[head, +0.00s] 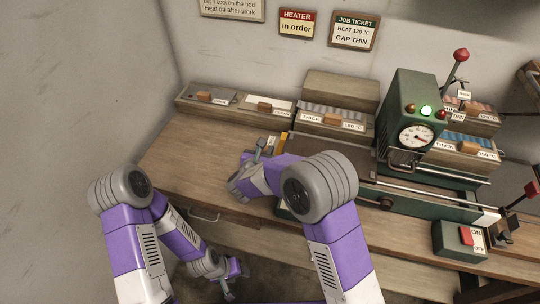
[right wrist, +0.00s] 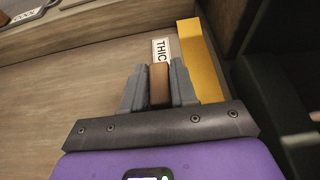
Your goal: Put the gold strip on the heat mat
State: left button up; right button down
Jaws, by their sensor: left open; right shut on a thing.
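The gold strip (head: 284,141) stands out as a yellow bar at the left end of a dark brown flat bed (head: 325,157), which looks like the heat mat. In the right wrist view the gold strip (right wrist: 202,60) lies just right of the fingers, its near end partly hidden. My right gripper (head: 262,145) is shut on a brown block (right wrist: 158,84) with a white "THIC…" label (right wrist: 161,50) beyond it. I cannot tell whether block and strip are joined. My left gripper (head: 233,272) is open and empty, low in front of the bench.
A green press (head: 406,105) with a dial and lit green lamp stands right of the bed. Trays (head: 330,126) of labelled pieces line the back. An on/off switch box (head: 460,240) is at the front right. The wooden bench (head: 185,150) is clear at the left.

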pick_arm(q)
jog(key=shift+r, duration=0.1)
pick_arm(e)
jog(key=shift+r, duration=0.15)
jog(key=shift+a+r+p, duration=0.15)
jog(key=shift+r+p, duration=0.05)
jog(key=shift+p, duration=0.1)
notch_tip(320, 180, up, 7)
jog(key=p, duration=0.2)
jog(key=shift+f+p, duration=0.1)
jog(key=shift+p, duration=0.3)
pick_arm(q)
notch_tip(320, 180, up, 7)
jog(key=p, duration=0.3)
jog(key=shift+p, duration=0.4)
pick_arm(e)
jog(key=w+a, duration=0.3)
jog(key=a, duration=0.6)
jog(key=w+a, duration=0.3)
jog(key=a, duration=0.6)
jog(key=shift+a+f, duration=0.25)
jog(key=shift+a, duration=0.1)
pick_arm(q)
jog(key=shift+c, duration=0.7)
